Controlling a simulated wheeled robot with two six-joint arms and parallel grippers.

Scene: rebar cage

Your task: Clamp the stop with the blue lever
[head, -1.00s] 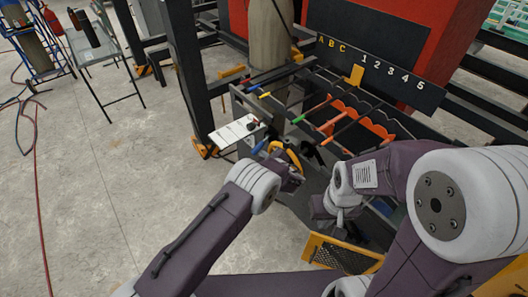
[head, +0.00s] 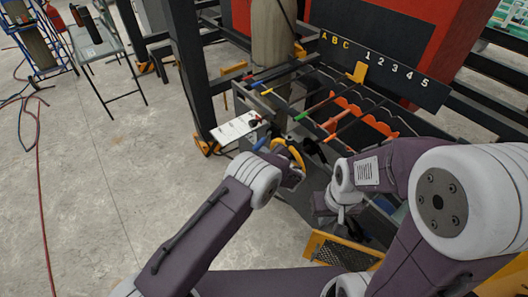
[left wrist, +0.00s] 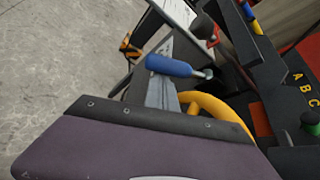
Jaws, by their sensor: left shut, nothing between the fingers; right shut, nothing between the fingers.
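The blue lever (head: 260,144) sticks out at the near left corner of the dark bench frame, just beside my left gripper (head: 294,168). In the left wrist view its blue handle (left wrist: 170,66) lies slanted on a short metal rod, apart from the purple wrist housing in front. A yellow curved part (head: 290,152) is beside my left gripper. A yellow tab (head: 357,72), perhaps the stop, sits at the lettered and numbered board. My left gripper is shut and empty; its fingertips are hard to make out. My right gripper (head: 346,226) is shut, low in front of the bench and partly hidden.
A white sheet (head: 236,127) lies at the bench's left end. Bars with coloured ends cross the bench beside an orange scalloped rack (head: 365,118). A dark post (head: 185,75) stands behind left. The floor at left is mostly clear.

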